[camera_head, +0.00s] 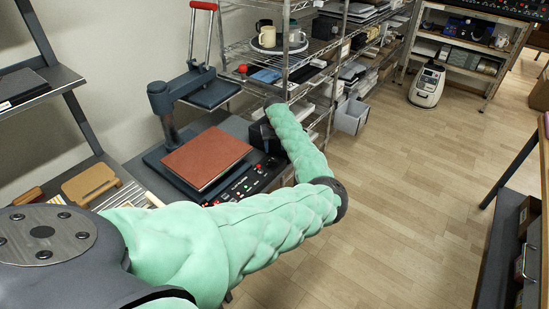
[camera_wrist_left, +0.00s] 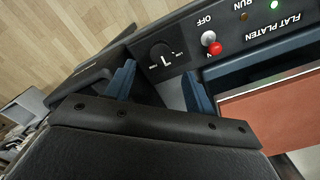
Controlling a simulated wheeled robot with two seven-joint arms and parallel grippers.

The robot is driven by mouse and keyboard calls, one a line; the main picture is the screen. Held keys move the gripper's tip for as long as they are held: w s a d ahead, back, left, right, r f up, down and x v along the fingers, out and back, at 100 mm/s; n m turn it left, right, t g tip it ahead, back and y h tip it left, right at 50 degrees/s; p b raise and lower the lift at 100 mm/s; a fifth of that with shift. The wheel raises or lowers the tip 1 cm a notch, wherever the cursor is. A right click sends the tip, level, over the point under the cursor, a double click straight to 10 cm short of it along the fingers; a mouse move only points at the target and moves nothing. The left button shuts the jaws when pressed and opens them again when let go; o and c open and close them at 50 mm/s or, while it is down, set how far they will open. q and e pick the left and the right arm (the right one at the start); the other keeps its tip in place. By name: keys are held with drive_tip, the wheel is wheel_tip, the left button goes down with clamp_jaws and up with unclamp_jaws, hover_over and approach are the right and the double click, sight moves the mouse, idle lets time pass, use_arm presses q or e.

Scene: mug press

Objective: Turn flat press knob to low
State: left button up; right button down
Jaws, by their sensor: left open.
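The flat press (camera_head: 178,125) stands on a dark table, with its reddish-brown platen pad (camera_head: 207,158) and a black control panel (camera_head: 245,187) along its front. In the left wrist view the black round knob (camera_wrist_left: 160,56) sits on the panel with white marks on it and small labels at its sides, too small to read. My left gripper (camera_wrist_left: 160,90) is open, its two blue fingers apart with the knob showing between and beyond them. It seems not to touch the knob. In the head view the left gripper (camera_head: 264,138) is dark and partly hidden by my forearm.
A toggle switch (camera_wrist_left: 208,38) and red button (camera_wrist_left: 215,48) sit close beside the knob, with a green light (camera_wrist_left: 273,4) farther along. A wire shelf (camera_head: 285,60) with mugs stands behind the press. Wooden floor (camera_head: 420,180) is clear to the right.

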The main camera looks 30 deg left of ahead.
sight(274, 159)
use_arm(q)
wheel_tip(274, 159, down, 6)
drive_tip(key=shift+r+p, duration=0.2)
drive_tip(key=shift+p, duration=0.65)
drive_tip(key=shift+f, duration=0.65)
use_arm(e)
drive_tip(key=shift+s+d+f, duration=0.15)
drive_tip(key=shift+s+f, duration=0.2)
drive_tip(key=shift+f, duration=0.55)
drive_tip(key=shift+s+d+f, duration=0.15)
drive_tip(key=shift+s+f, duration=0.2)
drive_tip(key=shift+f, duration=0.55)
drive_tip(key=shift+s+d+f, duration=0.15)
drive_tip(key=shift+s+f, duration=0.2)
drive_tip(key=shift+f, duration=0.55)
use_arm(q)
drive_tip(key=c, duration=1)
use_arm(e)
drive_tip(key=shift+d, duration=0.1)
